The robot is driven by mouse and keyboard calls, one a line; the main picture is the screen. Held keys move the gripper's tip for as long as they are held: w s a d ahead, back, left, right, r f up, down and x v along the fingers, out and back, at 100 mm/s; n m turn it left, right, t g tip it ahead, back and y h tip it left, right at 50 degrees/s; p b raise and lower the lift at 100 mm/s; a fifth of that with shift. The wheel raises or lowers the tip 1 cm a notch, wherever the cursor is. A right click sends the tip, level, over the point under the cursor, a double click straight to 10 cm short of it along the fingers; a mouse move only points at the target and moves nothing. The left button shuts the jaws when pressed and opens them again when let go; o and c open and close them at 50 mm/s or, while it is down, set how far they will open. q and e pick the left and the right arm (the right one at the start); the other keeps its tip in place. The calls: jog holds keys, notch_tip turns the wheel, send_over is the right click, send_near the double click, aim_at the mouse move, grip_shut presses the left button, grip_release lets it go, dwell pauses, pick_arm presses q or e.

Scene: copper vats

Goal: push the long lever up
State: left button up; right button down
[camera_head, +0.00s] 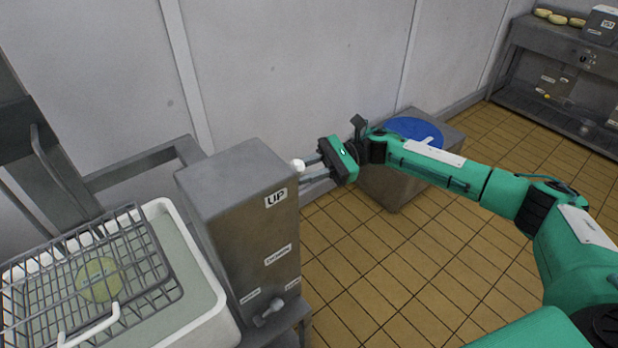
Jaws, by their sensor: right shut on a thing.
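A grey metal box (235,225) stands left of centre, with an "UP" label (276,198) near the top of its front. The white round knob of the long lever (298,165) shows beside the box's upper right edge, about level with its top. My right gripper (306,171) reaches in from the right and is shut on the lever at this knob. The lever's shaft is hidden or too small to make out. My left gripper is out of view.
A white basin (215,290) with a wire basket (90,270) stands left of the box. A small handle (268,312) sticks out low on the box. A grey cabinet with a blue disc (413,130) stands behind my right arm. Tiled floor lies open in front.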

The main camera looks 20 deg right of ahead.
jog(key=shift+w+r, duration=0.4)
jog(key=shift+w, duration=0.05)
jog(key=c, duration=1.3)
grip_release()
jog(key=shift+w+a, duration=0.1)
jog(key=shift+o, duration=0.6)
pick_arm(q)
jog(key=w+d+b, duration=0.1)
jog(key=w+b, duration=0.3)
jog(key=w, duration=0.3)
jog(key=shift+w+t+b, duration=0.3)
jog(key=shift+b, duration=0.05)
pick_arm(e)
jog(key=w+d, duration=0.1)
jog(key=d, duration=1.2)
jog(key=shift+w+d+r, duration=0.15)
jog(key=shift+w+d, duration=0.05)
jog(key=shift+d, duration=0.15)
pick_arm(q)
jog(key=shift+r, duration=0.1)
